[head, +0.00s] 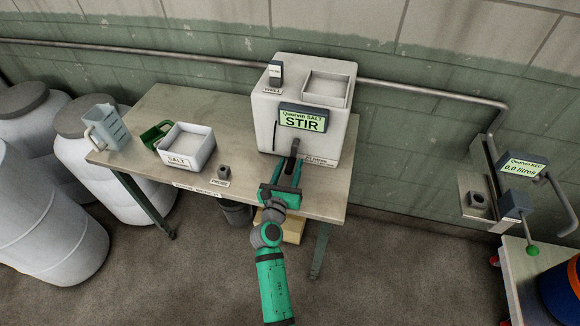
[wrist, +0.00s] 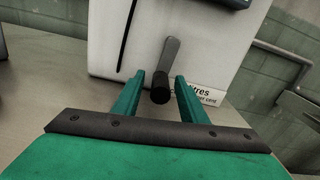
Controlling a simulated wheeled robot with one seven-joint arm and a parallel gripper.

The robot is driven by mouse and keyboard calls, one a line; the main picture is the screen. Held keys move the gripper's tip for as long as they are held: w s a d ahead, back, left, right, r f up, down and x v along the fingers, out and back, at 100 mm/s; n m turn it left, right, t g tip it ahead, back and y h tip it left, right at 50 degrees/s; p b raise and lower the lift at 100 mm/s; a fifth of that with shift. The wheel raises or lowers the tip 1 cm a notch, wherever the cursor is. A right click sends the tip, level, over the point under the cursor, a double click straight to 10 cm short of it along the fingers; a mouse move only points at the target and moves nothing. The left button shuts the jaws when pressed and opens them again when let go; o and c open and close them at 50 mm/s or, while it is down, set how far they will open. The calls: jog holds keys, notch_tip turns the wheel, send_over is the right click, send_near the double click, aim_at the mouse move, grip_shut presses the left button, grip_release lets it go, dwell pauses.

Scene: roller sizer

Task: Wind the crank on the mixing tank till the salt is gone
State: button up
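The white mixing tank (head: 264,132) stands on the right part of the table. Its display (head: 303,118) reads "Quorvin SALT STIR". The crank (head: 294,148) is on the tank's front, its arm slanting down; in the wrist view the crank (wrist: 170,56) ends in a dark knob (wrist: 160,88). My gripper (head: 284,172) is in front of the tank. In the wrist view my gripper (wrist: 160,80) has its two green fingers apart, with the knob between them and gaps on both sides. I cannot see into the tank to tell how much salt is there.
A white salt box (head: 186,160), a green scoop (head: 156,134) and a clear jug (head: 108,127) stand on the table (head: 240,182) to the left. A keg readout (head: 523,168) and pipework are at right.

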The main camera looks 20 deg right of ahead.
jog(key=shift+w, duration=0.1)
jog(key=shift+c, duration=0.6)
jog(key=shift+a, duration=0.25)
grip_shut()
jog(key=shift+d, duration=0.2)
jog(key=shift+m, duration=0.4)
jog(key=shift+a, duration=0.15)
jog(key=shift+a+r+m, duration=0.1)
jog(key=shift+a+m, duration=0.05)
jog(key=shift+m, duration=0.15)
